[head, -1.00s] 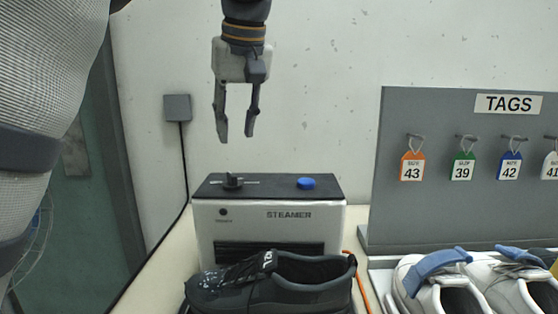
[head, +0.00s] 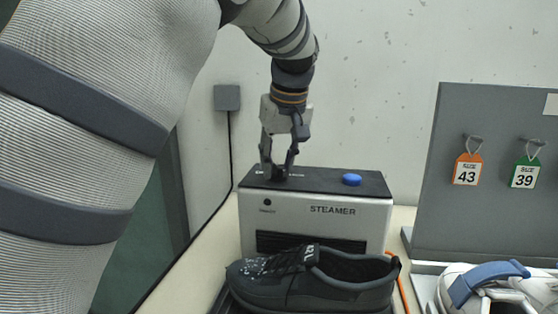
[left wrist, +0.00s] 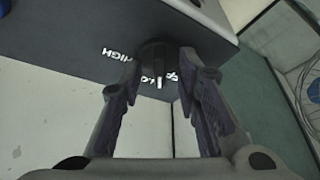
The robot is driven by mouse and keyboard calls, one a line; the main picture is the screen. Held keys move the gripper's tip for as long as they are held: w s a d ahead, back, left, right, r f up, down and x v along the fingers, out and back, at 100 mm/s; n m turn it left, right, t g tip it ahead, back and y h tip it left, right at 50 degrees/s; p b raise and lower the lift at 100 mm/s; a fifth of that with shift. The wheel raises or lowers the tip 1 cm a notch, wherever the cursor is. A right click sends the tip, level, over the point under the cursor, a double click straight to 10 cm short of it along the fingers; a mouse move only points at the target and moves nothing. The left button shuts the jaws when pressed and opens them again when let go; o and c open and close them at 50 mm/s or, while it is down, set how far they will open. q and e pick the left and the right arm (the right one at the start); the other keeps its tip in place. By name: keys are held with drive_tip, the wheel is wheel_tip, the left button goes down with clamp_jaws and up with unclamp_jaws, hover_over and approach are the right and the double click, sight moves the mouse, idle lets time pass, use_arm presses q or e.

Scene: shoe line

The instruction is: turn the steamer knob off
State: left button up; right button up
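The steamer (head: 315,218) is a grey box with a dark top on the bench. Its black knob (left wrist: 154,58) is on the top; in the head view the fingers mostly hide it. The left wrist view shows HIGH and other partly hidden white lettering around the knob, and a white mark on its near side; I cannot tell the exact setting. My left gripper (head: 279,172) points down at the knob. In the left wrist view its fingers (left wrist: 158,62) are apart, one on each side of the knob, with gaps showing. My right gripper is not in view.
A blue button (head: 352,180) is on the steamer top, right of the knob. A dark shoe (head: 315,282) stands in front of the steamer. A grey tag board (head: 440,225) with hanging size tags and a white shoe (head: 470,290) are on the right. A wall box (head: 227,97) has a cable.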

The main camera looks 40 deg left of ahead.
use_arm(q)
drive_tip(key=shift+c, duration=0.6)
clamp_jaws()
drive_tip(key=shift+n, duration=0.3)
drive_tip(key=n+g, duration=0.1)
drive_tip(key=n, duration=0.2)
drive_tip(key=shift+w+d+f, duration=0.1)
drive_tip(key=shift+f, duration=0.05)
drive_tip(key=shift+n+g+b, duration=0.45)
drive_tip(key=shift+n+g, duration=0.25)
drive_tip(key=shift+n, duration=0.5)
